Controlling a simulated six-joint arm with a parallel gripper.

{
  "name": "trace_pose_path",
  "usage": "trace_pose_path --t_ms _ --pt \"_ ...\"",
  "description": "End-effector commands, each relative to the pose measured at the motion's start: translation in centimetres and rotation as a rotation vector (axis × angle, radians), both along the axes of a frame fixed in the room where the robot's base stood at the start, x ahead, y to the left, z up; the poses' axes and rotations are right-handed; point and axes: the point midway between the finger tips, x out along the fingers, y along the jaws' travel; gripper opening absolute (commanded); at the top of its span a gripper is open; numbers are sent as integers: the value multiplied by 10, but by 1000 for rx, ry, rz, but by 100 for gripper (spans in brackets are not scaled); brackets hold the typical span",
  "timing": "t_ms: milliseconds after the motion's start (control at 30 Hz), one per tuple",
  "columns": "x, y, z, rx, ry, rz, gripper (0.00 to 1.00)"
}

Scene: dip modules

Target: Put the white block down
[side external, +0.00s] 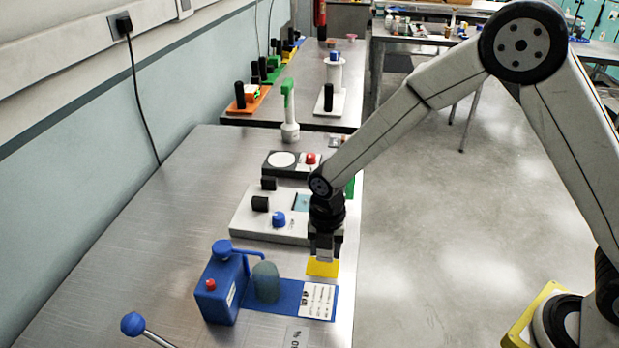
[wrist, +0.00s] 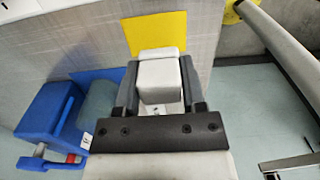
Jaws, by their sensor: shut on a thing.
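The white block (wrist: 158,80) is between the two fingers of my gripper (wrist: 160,88) in the wrist view. My gripper also shows in the side external view (side external: 324,247), pointing down near the table's right edge, shut on the block. The block is mostly hidden by the fingers there. A flat yellow square (side external: 322,268) lies on the table just below the gripper in that view. The yellow square (wrist: 156,32) also shows just beyond the block in the wrist view. I cannot tell whether the block touches anything below it.
A blue device (side external: 222,285) with a red button and a blue base stands in front of the yellow square. A pale panel (side external: 250,222) with black and blue knobs lies behind it. The metal table (side external: 150,240) is clear on the left; its right edge is close.

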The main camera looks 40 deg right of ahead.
Motion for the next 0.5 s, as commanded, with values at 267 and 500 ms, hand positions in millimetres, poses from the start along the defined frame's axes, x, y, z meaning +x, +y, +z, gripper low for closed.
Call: trace_pose_path --t_ms 267,500 --pt "4 1 -5 0 0 0 0" --pt "5 1 -29 0 1 0 0"
